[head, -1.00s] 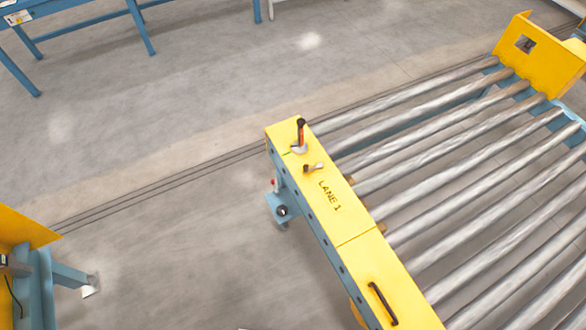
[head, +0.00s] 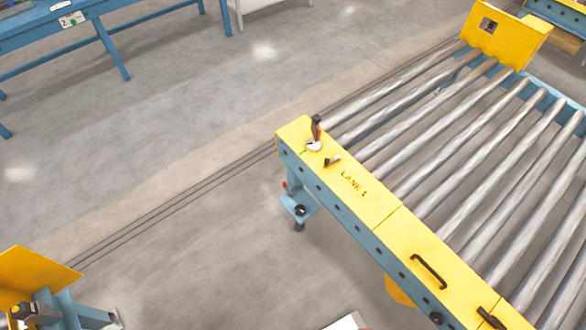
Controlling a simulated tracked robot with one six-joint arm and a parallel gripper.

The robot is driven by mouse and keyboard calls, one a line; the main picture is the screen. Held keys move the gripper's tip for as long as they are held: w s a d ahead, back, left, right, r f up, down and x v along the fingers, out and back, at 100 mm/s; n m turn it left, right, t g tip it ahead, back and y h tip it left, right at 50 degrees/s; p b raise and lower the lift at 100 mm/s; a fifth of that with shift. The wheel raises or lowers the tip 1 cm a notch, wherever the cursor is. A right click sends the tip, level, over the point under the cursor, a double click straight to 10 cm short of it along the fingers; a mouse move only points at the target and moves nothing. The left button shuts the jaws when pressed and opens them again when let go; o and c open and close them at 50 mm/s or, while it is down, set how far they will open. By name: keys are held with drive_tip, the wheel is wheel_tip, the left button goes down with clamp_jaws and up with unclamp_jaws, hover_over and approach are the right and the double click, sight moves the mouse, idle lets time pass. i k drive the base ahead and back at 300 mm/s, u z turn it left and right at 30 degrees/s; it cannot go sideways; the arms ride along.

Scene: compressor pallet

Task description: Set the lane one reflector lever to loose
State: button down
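The lane one conveyor has a yellow top plate (head: 375,205) marked "LANE 1". Near its far left end stands a small lever (head: 316,130) with a black handle and some orange-red, rising from a pale round base (head: 314,145). A small green mark lies on the plate beside the base. I cannot tell from this view which setting the lever is at. A short dark and metallic fitting (head: 332,161) sits just beside it, nearer the lettering. My gripper is not in view, and nothing touches the lever.
Silver rollers (head: 440,125) run from the yellow plate to the upper right. A black handle (head: 429,271) stands on the plate's nearer part. A blue table (head: 110,45) is at upper left, another yellow and blue structure (head: 35,280) at lower left. Open grey floor lies between.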

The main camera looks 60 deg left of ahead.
sight(327, 162)
drive_tip(key=u, duration=0.55)
drive_tip(key=k, duration=0.75)
drive_tip(key=u, duration=0.8)
drive_tip(key=i, duration=0.75)
drive_tip(key=u, duration=0.45)
drive_tip(key=k, duration=0.6)
drive_tip(key=u, duration=0.4)
drive_tip(key=i, duration=0.65)
drive_tip(key=u, duration=0.45)
